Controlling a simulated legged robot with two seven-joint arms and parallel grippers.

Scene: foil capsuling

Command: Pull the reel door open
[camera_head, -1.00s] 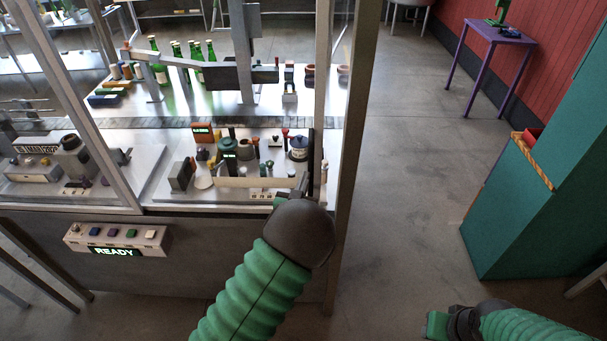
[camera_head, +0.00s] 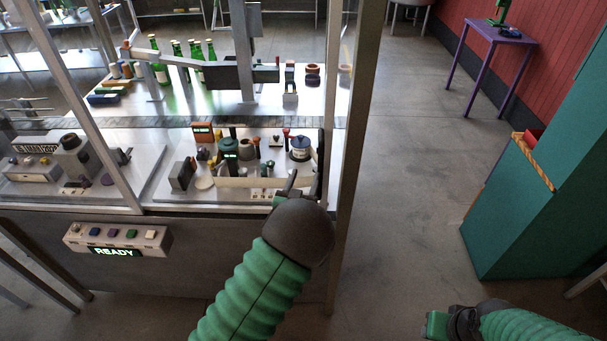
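The reel door appears to be the clear panel of the machine enclosure, with a pale upright edge (camera_head: 337,90) beside a dark corner post (camera_head: 358,110). Whether it stands ajar is hard to tell. My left gripper (camera_head: 304,182) is at the lower right of the enclosure front, near that upright. Its two fingers point away from me and look spread, with nothing clearly between them. The door handle is not clearly visible and may be hidden by the gripper. My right gripper (camera_head: 438,324) is low at the right, far from the door; its finger opening is unclear.
A button panel reading READY (camera_head: 118,240) is on the front. A teal cabinet (camera_head: 520,215) stands right. The floor between is clear.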

